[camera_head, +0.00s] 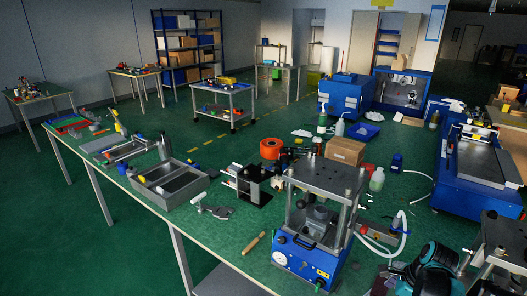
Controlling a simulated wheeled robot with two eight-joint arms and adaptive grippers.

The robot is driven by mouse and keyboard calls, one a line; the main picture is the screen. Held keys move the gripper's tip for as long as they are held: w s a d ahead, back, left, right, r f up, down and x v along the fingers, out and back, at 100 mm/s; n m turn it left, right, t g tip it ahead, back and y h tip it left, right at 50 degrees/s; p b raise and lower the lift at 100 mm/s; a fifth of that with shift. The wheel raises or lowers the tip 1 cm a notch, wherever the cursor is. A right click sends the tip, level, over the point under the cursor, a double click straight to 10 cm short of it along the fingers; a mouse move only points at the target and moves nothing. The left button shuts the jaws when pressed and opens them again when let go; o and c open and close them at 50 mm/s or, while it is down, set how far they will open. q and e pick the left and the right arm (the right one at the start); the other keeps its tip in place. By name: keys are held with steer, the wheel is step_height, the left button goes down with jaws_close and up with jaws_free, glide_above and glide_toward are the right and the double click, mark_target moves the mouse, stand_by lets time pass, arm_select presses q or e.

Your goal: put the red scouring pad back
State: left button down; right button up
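I cannot pick out the red scouring pad for certain. A flat red piece (72,126) lies at the far left end of the green-topped bench (215,232), but it is too small to tell what it is. Neither of my grippers shows in the head view.
A blue-based press (305,255) stands at the bench front. A grey two-part basin (170,185) is to its left, with a wooden-handled tool (253,243) between. An orange spool (270,148), cardboard box (345,151) and bottles stand behind. Bare bench shows left of the press.

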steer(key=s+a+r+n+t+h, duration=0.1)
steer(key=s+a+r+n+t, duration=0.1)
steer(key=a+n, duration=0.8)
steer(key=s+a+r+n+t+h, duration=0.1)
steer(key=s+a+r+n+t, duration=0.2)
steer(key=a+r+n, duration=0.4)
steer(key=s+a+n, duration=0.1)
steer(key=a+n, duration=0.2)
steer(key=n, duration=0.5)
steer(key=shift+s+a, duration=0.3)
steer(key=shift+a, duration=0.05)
